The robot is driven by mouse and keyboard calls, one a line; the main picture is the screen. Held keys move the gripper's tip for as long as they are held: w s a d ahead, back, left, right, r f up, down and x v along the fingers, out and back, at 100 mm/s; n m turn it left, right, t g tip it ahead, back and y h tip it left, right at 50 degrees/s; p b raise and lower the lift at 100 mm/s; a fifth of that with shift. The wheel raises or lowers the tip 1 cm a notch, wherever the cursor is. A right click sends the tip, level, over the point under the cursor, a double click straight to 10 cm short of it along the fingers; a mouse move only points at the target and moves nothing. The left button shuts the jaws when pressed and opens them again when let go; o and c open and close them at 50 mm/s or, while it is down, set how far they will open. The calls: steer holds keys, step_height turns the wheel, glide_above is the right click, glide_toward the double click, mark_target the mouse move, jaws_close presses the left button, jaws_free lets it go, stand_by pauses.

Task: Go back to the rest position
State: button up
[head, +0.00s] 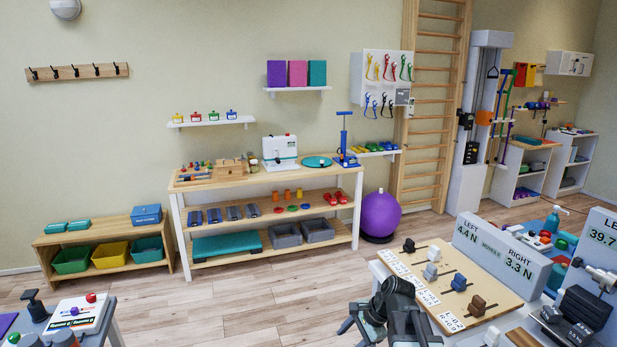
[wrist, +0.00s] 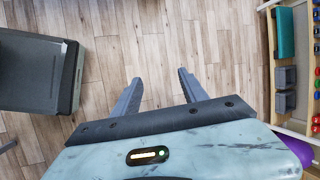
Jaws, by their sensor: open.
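My gripper (wrist: 160,92) is open and empty in the wrist view, its two grey fingers apart above the bare wooden floor (wrist: 150,60). In the head view my arm (head: 392,312) shows at the bottom edge, dark and grey-green, in front of the table with the slider board. The fingertips cannot be made out clearly in the head view. No object lies between the fingers.
A wooden slider board (head: 455,285) and a grey force display (head: 500,250) stand close at the right. A shelf bench (head: 265,178) stands at the wall, with a purple ball (head: 381,214) beside it. A small table (head: 66,325) is at the lower left. Floor between is clear.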

steer(key=s+d+f+n+g+h, duration=0.2)
steer(key=s+d+n+h, duration=0.2)
steer(key=s+n, duration=0.4)
steer(key=shift+s+d+f+n+h, duration=0.15)
steer(key=shift+s+d+n+h, duration=0.3)
steer(key=shift+n, duration=2.05)
steer(key=shift+w, duration=0.1)
